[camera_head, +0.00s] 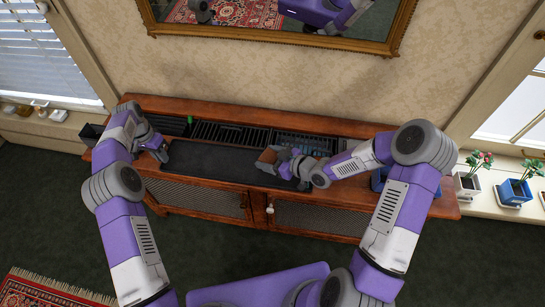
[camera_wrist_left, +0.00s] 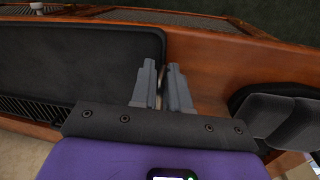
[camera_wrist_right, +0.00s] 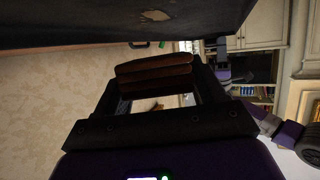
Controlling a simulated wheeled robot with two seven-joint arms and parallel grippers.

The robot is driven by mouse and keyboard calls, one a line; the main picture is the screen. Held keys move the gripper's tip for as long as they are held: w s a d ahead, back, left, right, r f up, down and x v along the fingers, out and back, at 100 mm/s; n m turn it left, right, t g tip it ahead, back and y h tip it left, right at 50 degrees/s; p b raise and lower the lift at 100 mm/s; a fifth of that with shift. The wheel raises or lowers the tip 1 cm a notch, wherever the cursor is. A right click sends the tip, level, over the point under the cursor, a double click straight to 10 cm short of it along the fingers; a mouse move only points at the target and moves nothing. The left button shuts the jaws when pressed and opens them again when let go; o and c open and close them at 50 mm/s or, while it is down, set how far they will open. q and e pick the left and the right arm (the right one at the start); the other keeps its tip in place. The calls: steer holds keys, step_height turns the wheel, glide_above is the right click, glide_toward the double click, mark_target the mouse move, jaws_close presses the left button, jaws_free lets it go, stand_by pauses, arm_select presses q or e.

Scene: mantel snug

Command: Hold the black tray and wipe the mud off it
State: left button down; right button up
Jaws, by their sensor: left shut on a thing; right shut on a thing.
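The black tray (camera_head: 215,160) lies flat along the front of the wooden cabinet top. My left gripper (camera_head: 163,153) is shut on its left rim; in the left wrist view its fingers (camera_wrist_left: 162,88) sit on either side of the tray's edge (camera_wrist_left: 158,50). My right gripper (camera_head: 280,162) is at the tray's right part, shut on a brown layered block (camera_wrist_right: 155,75), perhaps a wiping pad. The right wrist view shows a dark surface, apparently the tray (camera_wrist_right: 80,30), with a pale brown patch (camera_wrist_right: 156,15) that looks like mud. Contact between block and tray cannot be told.
A black slatted rack (camera_head: 230,133) and bluish items (camera_head: 305,142) stand behind the tray on the wooden cabinet (camera_head: 200,196). A gilt-framed mirror (camera_head: 270,35) hangs above. Potted plants (camera_head: 470,182) stand on the right sill. The dark floor in front is open.

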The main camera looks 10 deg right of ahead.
mark_target(265, 156)
arm_select(q)
steer(key=shift+d+r, duration=0.1)
arm_select(e)
steer(key=shift+s+a+f, duration=0.2)
steer(key=shift+a+f, duration=0.4)
steer(key=shift+a, duration=0.15)
arm_select(q)
steer(key=shift+d, duration=0.4)
arm_select(e)
steer(key=shift+w+a, duration=0.15)
steer(key=shift+a, duration=0.05)
arm_select(q)
steer(key=shift+d+f, duration=0.1)
steer(key=shift+f, duration=0.1)
arm_select(e)
steer(key=shift+w+r, duration=0.1)
steer(key=shift+r, duration=0.25)
arm_select(q)
steer(key=shift+w+f, duration=0.1)
arm_select(e)
steer(key=shift+w+r, duration=0.1)
steer(key=shift+r, duration=0.25)
step_height(265, 156, up, 4)
steer(key=shift+d+f, duration=0.15)
arm_select(q)
steer(key=shift+a, duration=0.3)
arm_select(e)
steer(key=shift+r, duration=0.7)
